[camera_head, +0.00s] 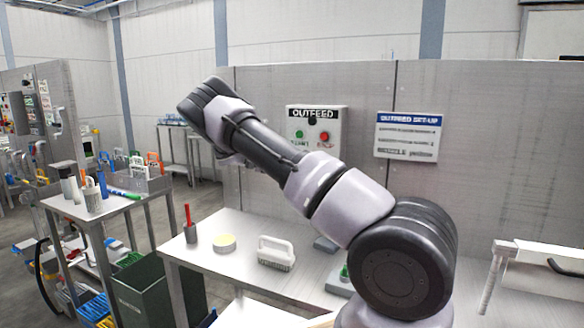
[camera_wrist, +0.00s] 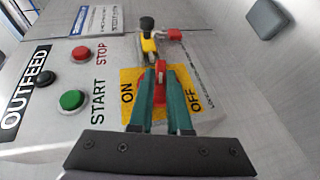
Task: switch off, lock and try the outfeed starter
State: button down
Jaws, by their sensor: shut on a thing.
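In the wrist view my gripper (camera_wrist: 161,72) has its teal fingers close together on the red switch handle (camera_wrist: 160,91). The handle sits on a yellow plate (camera_wrist: 126,77) marked ON and OFF. The fingers hide much of the handle, so I cannot tell its exact setting. The outfeed starter box (camera_head: 333,112) is on the grey wall panel in the head view, partly behind my arm. Its green START button (camera_wrist: 72,100) and red STOP button (camera_wrist: 81,54) show in the wrist view. My gripper is hidden in the head view.
A yellow piece with a black top (camera_wrist: 149,43) and a red piece (camera_wrist: 175,34) are beyond the fingers. An OUTFEED SET-UP sign (camera_head: 407,136) hangs right of the box.

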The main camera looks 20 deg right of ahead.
jog(key=shift+f+n+g+h, duration=0.3)
jog(key=shift+n+g+h, duration=0.25)
jog(key=shift+h, duration=0.55)
jog(key=c, duration=0.9)
grip_release()
jog(key=shift+o, duration=0.2)
jog(key=v, duration=1)
jog(key=shift+w+a+f, duration=0.15)
jog(key=shift+a+f, duration=0.05)
jog(key=shift+a, duration=0.2)
